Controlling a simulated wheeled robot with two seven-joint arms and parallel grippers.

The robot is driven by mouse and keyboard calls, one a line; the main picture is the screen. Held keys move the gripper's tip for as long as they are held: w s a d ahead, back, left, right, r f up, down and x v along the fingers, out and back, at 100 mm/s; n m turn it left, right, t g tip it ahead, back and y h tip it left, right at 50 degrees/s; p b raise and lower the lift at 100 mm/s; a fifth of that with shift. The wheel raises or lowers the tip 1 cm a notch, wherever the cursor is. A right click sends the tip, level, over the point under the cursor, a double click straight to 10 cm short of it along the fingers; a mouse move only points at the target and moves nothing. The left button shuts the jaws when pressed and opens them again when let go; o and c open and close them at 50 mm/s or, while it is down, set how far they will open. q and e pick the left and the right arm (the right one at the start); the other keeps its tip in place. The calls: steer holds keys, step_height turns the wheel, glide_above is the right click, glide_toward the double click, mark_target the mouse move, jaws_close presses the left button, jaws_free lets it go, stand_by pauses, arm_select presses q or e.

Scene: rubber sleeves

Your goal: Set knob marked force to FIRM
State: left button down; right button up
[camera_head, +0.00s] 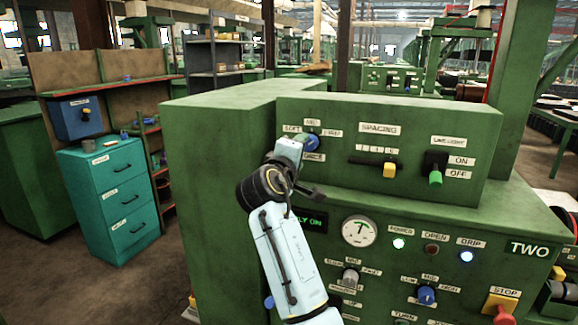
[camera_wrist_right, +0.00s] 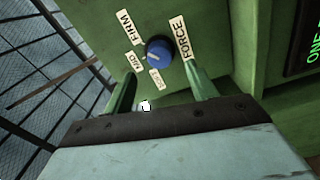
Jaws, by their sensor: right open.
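The force knob (camera_head: 313,142) is a round blue knob on the upper green panel, with SOFT, MID and FIRM labels around it and FORCE below. In the right wrist view the blue knob (camera_wrist_right: 158,50) shows whole, between the FIRM label (camera_wrist_right: 129,28) and the FORCE label (camera_wrist_right: 183,35). Which label its pointer faces is too small to tell. My right gripper (camera_head: 299,147) is at the panel just beside the knob. Its two green fingers (camera_wrist_right: 160,75) are apart, with the knob ahead of the gap and nothing between them. My left gripper is not in view.
A spacing slider with a yellow handle (camera_head: 389,170) and a line light switch with a green lever (camera_head: 435,178) sit right of the knob. Below are a gauge (camera_head: 359,231), several lamps, more knobs and a stop switch (camera_head: 499,304). A teal cabinet (camera_head: 112,186) stands left.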

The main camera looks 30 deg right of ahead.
steer(key=v, duration=0.8)
steer(key=shift+s+a+b, duration=0.2)
steer(key=shift+a+b, duration=0.05)
steer(key=shift+b, duration=0.1)
